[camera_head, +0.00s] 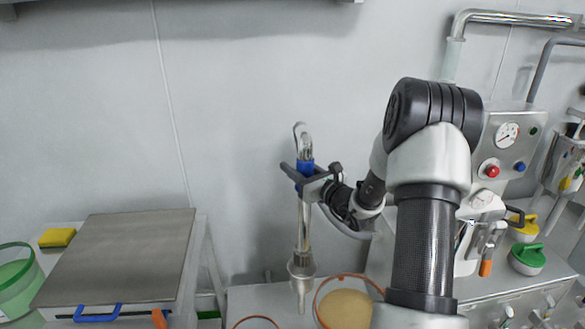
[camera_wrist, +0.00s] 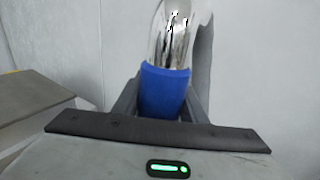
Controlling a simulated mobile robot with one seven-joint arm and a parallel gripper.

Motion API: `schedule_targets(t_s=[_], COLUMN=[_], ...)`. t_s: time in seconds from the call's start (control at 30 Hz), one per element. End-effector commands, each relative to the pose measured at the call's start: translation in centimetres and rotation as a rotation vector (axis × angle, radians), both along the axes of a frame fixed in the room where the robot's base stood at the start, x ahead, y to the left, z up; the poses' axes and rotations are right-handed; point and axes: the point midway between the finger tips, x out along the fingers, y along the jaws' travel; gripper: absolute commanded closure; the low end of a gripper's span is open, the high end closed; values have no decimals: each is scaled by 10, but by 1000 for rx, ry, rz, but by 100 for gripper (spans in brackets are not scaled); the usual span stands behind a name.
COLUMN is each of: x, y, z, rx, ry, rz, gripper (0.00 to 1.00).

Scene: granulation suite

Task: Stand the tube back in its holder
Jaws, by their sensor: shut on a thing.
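The tube (camera_head: 304,222) is a long, shiny metal pipe with a blue grip band and a bent top. It hangs nearly upright in the head view. My gripper (camera_head: 303,176) is shut around the blue band, which also shows between the fingers in the wrist view (camera_wrist: 165,92). The shiny upper part of the tube (camera_wrist: 175,40) rises above the band there. Low on the tube is a flared metal piece with a narrow tip (camera_head: 301,274). I cannot tell whether that piece is part of the tube or a holder around it. No other holder is clearly visible.
An orange-rimmed container of tan powder (camera_head: 346,307) stands right of the tube's lower end, and another orange rim (camera_head: 257,322) is left of it. A flat metal-topped table (camera_head: 120,255) is at left. A machine with a gauge (camera_head: 507,134) is at right.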

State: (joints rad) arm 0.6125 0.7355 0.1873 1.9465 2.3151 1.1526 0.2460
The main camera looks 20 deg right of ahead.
Motion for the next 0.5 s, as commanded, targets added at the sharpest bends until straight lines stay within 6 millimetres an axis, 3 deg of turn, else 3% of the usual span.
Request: schedule_targets(t_s=[0.5], x=[0], y=[1], z=[-55], rx=[1], ry=[-1], rz=[1], gripper=[100])
